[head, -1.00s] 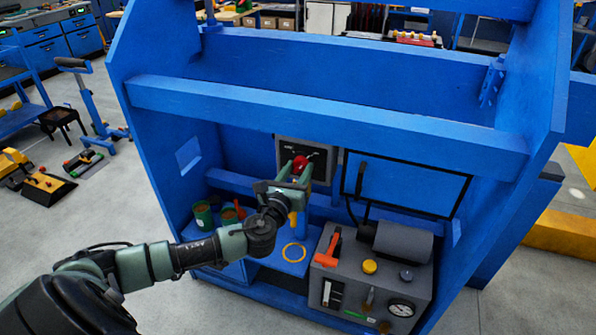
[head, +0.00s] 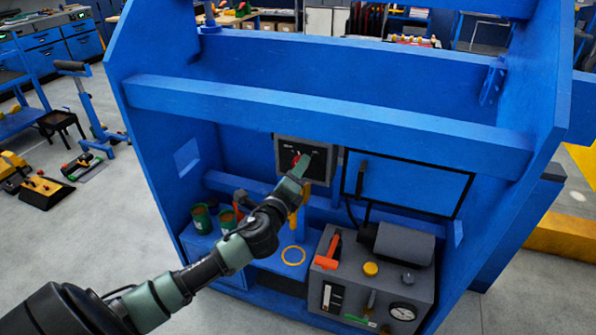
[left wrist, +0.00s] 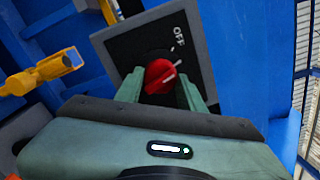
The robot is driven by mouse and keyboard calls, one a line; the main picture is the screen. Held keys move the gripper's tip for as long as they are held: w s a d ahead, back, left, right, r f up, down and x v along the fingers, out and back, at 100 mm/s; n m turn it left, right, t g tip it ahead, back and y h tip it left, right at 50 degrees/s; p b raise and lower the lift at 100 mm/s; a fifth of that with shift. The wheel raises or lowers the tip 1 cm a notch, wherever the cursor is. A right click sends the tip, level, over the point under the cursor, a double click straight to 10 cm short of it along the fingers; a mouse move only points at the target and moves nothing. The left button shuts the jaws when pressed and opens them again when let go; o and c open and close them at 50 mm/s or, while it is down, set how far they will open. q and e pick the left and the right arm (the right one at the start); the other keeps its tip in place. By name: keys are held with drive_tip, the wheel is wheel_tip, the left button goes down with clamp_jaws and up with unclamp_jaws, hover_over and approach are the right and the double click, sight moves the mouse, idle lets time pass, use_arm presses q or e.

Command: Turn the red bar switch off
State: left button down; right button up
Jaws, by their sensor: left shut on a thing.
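The red bar switch (head: 296,160) sits on a dark square panel (head: 318,158) in a grey frame on the blue stand's back wall. My left gripper (head: 298,168) is at the panel, its green fingers shut on the switch and partly hiding it in the head view. In the left wrist view, the red knob (left wrist: 159,77) lies between the two fingers, with a white line on its face. White "OFF" lettering and a white tick show on the panel above the knob there. My right gripper is in neither view.
A blue door with a black outline (head: 408,185) is right of the panel. Below are a grey machine with a gauge (head: 372,280), green cans (head: 202,218) and a yellow ring (head: 293,256). A yellow fitting (left wrist: 40,73) stands left of the gripper in the wrist view.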

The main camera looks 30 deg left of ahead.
use_arm(q)
drive_tip(key=n, duration=0.5)
drive_tip(key=shift+n, duration=0.4)
idle(0.4)
drive_tip(key=c, duration=0.9)
unclamp_jaws()
drive_tip(key=v, duration=0.7)
drive_tip(key=shift+s+b, duration=0.4)
